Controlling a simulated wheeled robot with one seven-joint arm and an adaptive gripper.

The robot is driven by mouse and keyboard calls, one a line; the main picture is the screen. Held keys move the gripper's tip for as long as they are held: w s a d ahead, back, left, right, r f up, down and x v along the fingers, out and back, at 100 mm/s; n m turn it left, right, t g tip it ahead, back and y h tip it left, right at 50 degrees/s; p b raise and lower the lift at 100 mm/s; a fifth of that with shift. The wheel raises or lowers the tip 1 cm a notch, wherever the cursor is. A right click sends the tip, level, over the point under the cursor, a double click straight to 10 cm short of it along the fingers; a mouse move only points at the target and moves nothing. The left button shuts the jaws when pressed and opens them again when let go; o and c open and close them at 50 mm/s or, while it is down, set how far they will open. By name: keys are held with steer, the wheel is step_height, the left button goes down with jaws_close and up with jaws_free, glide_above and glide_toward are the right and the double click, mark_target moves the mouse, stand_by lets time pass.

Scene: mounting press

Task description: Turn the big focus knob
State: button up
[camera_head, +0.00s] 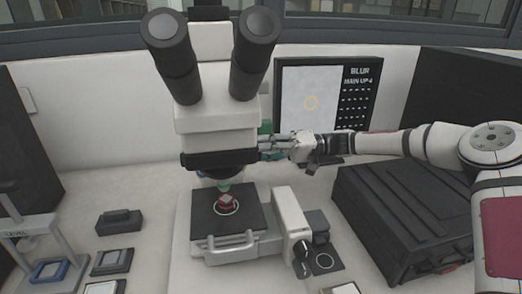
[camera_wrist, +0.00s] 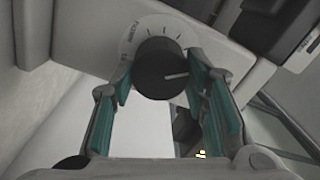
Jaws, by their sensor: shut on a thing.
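In the wrist view, the big focus knob (camera_wrist: 160,68) is a black round knob with a white pointer line, set on a white dial with markings. My gripper (camera_wrist: 164,80) has its two green-padded fingers on either side of the knob, shut on it. In the head view, my gripper (camera_head: 268,146) reaches in from the right to the side of the white microscope (camera_head: 215,115); the knob is hidden there.
A large black case (camera_head: 405,210) stands at the right, below my arm. A small black block (camera_head: 118,220) and several small trays lie at the left, beside a grey stand (camera_head: 45,225).

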steer(key=m+p, duration=0.1)
steer(key=m, duration=2)
steer(key=shift+s+f+m+t, duration=0.1)
steer(key=shift+f+m+t, duration=0.05)
steer(key=shift+m+t, duration=0.15)
stand_by(0.4)
steer(key=o, duration=1.1)
steer(key=shift+o, duration=0.2)
steer(key=v, duration=1.2)
